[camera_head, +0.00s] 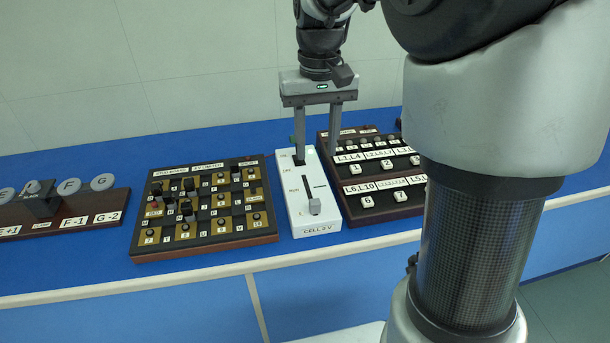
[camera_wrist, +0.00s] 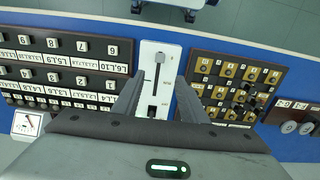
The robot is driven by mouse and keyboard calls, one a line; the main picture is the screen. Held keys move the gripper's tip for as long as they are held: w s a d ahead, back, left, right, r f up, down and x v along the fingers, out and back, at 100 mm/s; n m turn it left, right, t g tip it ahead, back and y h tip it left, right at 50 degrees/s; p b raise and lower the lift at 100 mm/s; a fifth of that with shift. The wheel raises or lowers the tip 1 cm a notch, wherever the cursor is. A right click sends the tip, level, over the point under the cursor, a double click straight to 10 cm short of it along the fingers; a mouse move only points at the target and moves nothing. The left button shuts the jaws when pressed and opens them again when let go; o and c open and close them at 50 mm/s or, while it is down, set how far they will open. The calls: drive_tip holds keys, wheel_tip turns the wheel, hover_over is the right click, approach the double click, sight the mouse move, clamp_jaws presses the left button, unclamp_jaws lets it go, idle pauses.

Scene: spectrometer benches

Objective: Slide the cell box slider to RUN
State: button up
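The cell box (camera_head: 327,216) is a narrow white box labelled CELL 2 V, lying between two dark panels; it also shows in the wrist view (camera_wrist: 149,70). Its grey slider knob (camera_head: 314,206) sits at the near end of a dark slot, at the upper end in the wrist view (camera_wrist: 159,58). Small lettering, seemingly RUN, stands beside the slot. A black switch (camera_head: 299,160) is at the box's far end. My gripper (camera_head: 318,153) is open and empty over the far end, fingers apart; in the wrist view (camera_wrist: 158,88) they flank the box, short of the knob. Contact cannot be told.
A dark panel with brass blocks and black plugs (camera_head: 161,240) stands left of the box. A panel with labelled white keys (camera_head: 408,205) stands right. A wooden rack with round discs (camera_head: 72,222) is farther left. Bare blue bench (camera_head: 102,250) shows between and in front.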

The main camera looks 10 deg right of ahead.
sight(315, 201)
wheel_tip(315, 201, down, 16)
drive_tip(key=shift+r+b, duration=0.2)
drive_tip(key=shift+b, duration=1.05)
clamp_jaws()
